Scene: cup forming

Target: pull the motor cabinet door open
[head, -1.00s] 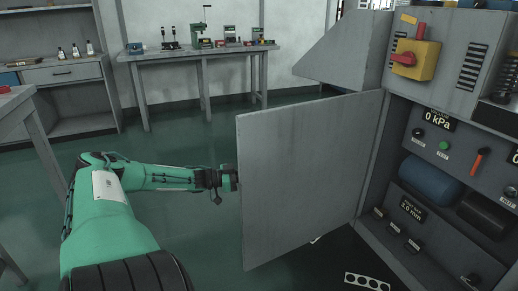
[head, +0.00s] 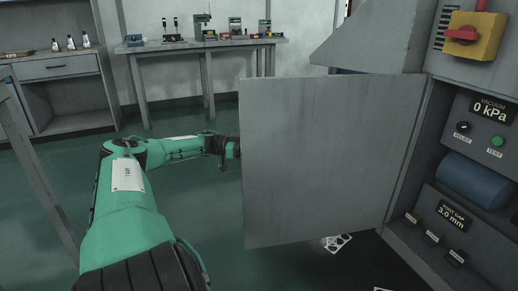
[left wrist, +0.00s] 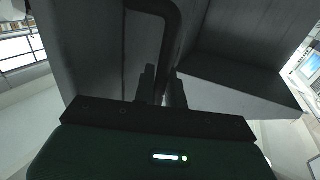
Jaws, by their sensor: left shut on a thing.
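The grey motor cabinet door (head: 330,160) stands swung wide open in the head view, hinged at its right edge on the cabinet (head: 470,220). My left gripper (head: 236,150) is at the door's free left edge, its fingertips hidden behind the panel. In the left wrist view my left gripper (left wrist: 163,88) is shut on the dark bar handle (left wrist: 174,40) of the door. My right gripper is not in view.
A red and yellow switch (head: 474,36) sits on the cabinet above the opening. A grey workbench (head: 200,45) with small machines and a shelf unit (head: 65,85) stand at the back. The green floor left of the door is clear.

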